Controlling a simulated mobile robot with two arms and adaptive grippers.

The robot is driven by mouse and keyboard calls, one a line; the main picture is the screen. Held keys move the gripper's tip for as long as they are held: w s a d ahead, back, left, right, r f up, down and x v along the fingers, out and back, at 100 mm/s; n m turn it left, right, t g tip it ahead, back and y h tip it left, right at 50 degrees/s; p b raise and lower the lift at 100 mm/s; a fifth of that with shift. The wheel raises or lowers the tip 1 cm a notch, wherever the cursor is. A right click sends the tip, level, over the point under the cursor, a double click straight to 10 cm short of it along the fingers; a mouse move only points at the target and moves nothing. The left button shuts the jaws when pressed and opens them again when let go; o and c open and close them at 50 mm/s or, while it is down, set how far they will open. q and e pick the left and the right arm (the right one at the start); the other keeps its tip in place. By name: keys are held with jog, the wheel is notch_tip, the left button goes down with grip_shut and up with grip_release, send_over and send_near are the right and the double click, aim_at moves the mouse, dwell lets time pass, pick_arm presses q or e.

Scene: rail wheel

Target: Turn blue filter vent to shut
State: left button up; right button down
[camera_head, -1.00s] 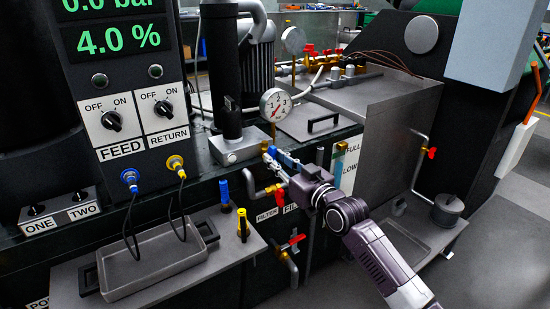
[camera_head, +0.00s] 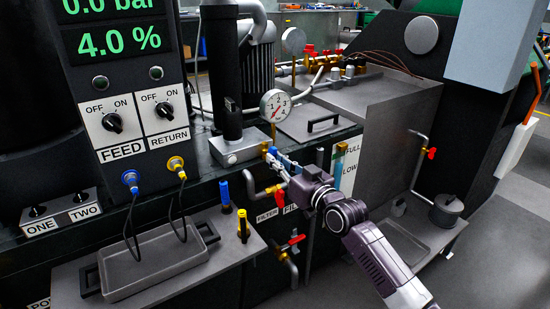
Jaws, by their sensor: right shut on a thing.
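The blue filter vent handle (camera_head: 271,152) shows at the upper side of the filter block, right of the black cylinder and below the pressure gauge. My right gripper (camera_head: 281,167) is shut on the blue vent handle; its fingers and the arm hide much of the handle and the fitting behind it. A FILTER label (camera_head: 267,216) is below the gripper. My left gripper is not in view.
A red-handled valve (camera_head: 293,241) and a red-handled pipe (camera_head: 276,189) sit just below the gripper. A pressure gauge (camera_head: 275,106) stands above it. A grey tray (camera_head: 112,289) with cables hanging over it is at the lower left.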

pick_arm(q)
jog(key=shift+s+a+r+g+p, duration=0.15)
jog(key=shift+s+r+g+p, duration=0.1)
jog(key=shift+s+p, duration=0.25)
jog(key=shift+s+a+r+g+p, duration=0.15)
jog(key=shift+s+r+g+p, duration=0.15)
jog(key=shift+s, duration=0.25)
pick_arm(e)
jog(key=shift+m, duration=1.8)
